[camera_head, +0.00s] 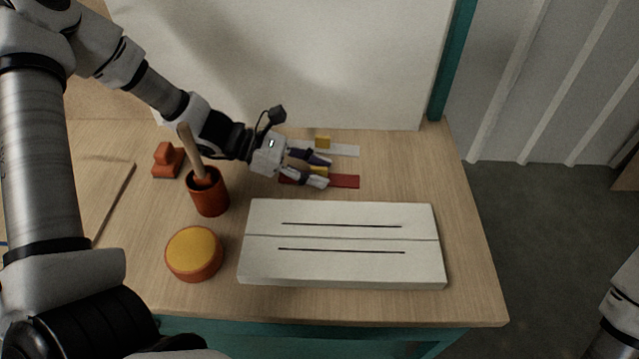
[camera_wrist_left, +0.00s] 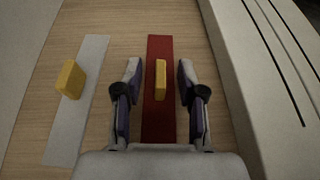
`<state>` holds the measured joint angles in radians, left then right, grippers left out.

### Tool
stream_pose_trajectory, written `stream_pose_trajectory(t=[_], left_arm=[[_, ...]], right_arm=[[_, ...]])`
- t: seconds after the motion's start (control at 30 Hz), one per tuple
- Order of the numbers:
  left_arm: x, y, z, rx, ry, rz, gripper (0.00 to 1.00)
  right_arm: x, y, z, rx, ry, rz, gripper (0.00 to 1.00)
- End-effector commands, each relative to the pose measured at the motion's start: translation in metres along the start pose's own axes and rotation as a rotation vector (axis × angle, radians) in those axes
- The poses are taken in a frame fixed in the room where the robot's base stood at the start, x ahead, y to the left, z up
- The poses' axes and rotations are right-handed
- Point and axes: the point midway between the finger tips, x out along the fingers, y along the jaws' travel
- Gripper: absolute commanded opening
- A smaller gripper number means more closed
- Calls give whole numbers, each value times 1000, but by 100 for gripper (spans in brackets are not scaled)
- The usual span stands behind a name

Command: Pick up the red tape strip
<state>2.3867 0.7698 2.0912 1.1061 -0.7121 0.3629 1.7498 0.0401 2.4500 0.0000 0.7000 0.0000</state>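The red tape strip (camera_head: 345,181) lies flat on the wooden table, behind the white slotted board. A small yellow block (camera_wrist_left: 160,80) sits on the strip; in the left wrist view the red strip (camera_wrist_left: 159,48) runs away from me beneath it. My left gripper (camera_head: 323,168) is open over the strip. In the left wrist view its two fingers (camera_wrist_left: 157,84) stand on either side of the strip and block, apart from the block. The near part of the strip is hidden by the gripper. My right gripper is not in view; only a piece of my right arm shows at the lower right.
A white strip (camera_head: 346,150) with another yellow block (camera_head: 323,142) lies behind. The white slotted board (camera_head: 341,265) is in front. An orange cup (camera_head: 209,194) with a wooden handle, a yellow-topped round tin (camera_head: 194,253) and an orange object (camera_head: 168,160) stand left. The table's right side is clear.

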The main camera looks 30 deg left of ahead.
Motion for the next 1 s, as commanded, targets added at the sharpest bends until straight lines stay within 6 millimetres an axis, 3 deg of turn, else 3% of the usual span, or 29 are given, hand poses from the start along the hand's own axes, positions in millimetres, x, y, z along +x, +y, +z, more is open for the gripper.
stream_pose_trajectory(t=[0.2, 0.23, 0.33, 0.77, 1.0], left_arm=[[2, 0, 1, -1, -2, 1, 40], [2, 0, 1, -1, -2, 1, 36], [2, 0, 1, -1, -2, 1, 1], [0, 0, 5, 0, -2, 2, 0], [-20, 1, 54, 6, -4, 3, 0]], right_arm=[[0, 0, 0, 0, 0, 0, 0], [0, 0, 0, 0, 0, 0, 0], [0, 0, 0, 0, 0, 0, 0], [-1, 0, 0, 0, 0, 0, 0], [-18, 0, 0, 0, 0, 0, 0]])
